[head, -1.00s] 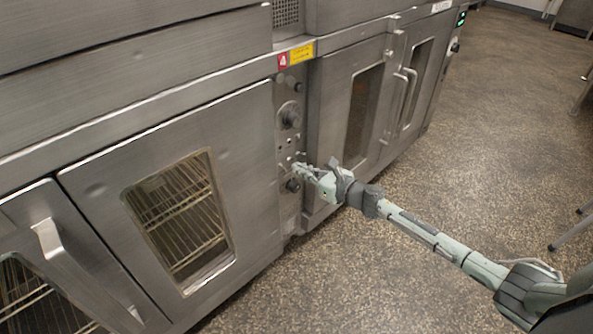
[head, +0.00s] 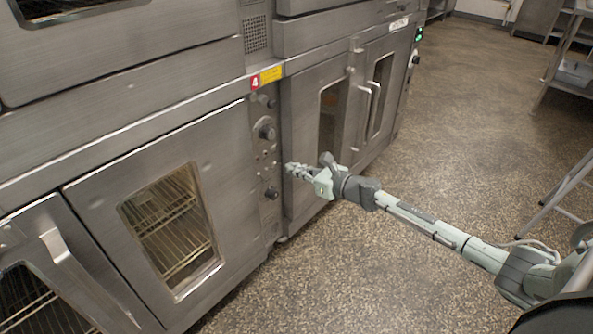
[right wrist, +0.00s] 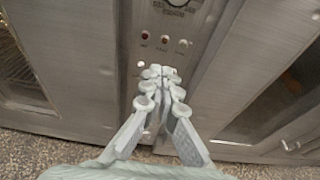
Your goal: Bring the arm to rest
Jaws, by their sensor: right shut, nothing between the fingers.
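My right gripper (head: 290,169) is shut and empty at the end of my outstretched right arm. In the head view it shows in front of the steel ovens, just right of the control panel (head: 262,155) with its dark knobs. In the right wrist view the fingers (right wrist: 162,72) meet at their tips, with the panel's small lights and buttons (right wrist: 163,40) beyond them. I see nothing held. I cannot tell the exact gap between fingertips and oven front. My left gripper is not in view.
A steel oven door with a window (head: 168,225) stands left of the panel, another oven (head: 335,125) to the right. The speckled floor (head: 470,130) is open at the right. A metal rack (head: 570,85) stands at the far right.

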